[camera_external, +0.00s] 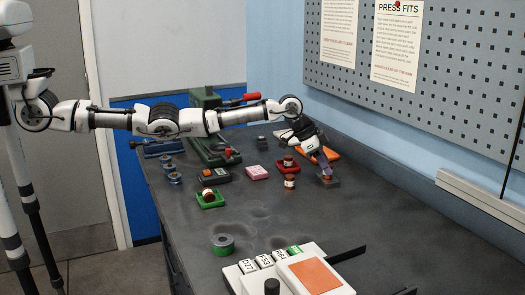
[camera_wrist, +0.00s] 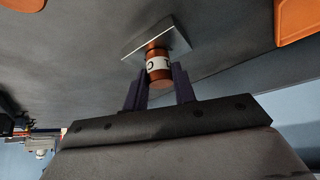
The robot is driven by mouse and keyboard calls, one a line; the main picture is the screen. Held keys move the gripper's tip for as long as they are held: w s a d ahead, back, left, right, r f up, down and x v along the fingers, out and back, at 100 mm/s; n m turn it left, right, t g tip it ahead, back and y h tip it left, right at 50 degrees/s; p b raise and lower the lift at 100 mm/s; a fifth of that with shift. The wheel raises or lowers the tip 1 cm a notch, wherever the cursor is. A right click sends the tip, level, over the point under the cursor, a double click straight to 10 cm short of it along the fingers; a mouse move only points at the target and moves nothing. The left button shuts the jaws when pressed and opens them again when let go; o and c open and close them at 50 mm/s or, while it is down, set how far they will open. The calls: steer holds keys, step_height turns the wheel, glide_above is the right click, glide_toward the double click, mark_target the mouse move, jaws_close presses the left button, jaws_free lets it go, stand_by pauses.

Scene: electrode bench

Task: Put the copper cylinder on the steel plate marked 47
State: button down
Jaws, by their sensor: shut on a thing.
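A copper cylinder (camera_wrist: 158,78) with a white lettered label is between the two dark fingers of my gripper (camera_wrist: 160,88) in the wrist view. My gripper is shut on it. The far end of the cylinder meets a small square steel plate (camera_wrist: 178,42) in that view; I cannot tell whether it rests on it or is just above. In the external view my gripper (camera_external: 326,172) points down over the plate (camera_external: 331,183) at the right of the bench. The plate's marking is not readable.
Left of the plate stand another labelled copper cylinder (camera_external: 289,183) and a red tray (camera_external: 304,168). An orange tray (camera_external: 330,153) lies behind. A pink block (camera_external: 257,172) and green tray (camera_external: 217,204) are further left. A white unit (camera_external: 335,290) is in front.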

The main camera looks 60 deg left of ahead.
steer(key=shift+r, duration=0.1)
steer(key=shift+f, duration=0.2)
steer(key=c, duration=1.1)
jaws_free()
steer(key=shift+c, duration=0.2)
steer(key=shift+r, duration=0.25)
steer(key=shift+s+r, duration=0.15)
steer(key=shift+r, duration=0.05)
steer(key=b+v, duration=0.3)
steer(key=v, duration=0.8)
steer(key=shift+a+r+b, duration=0.15)
steer(key=shift+r+b, duration=0.05)
steer(key=shift+b, duration=0.1)
steer(key=shift+s, duration=0.15)
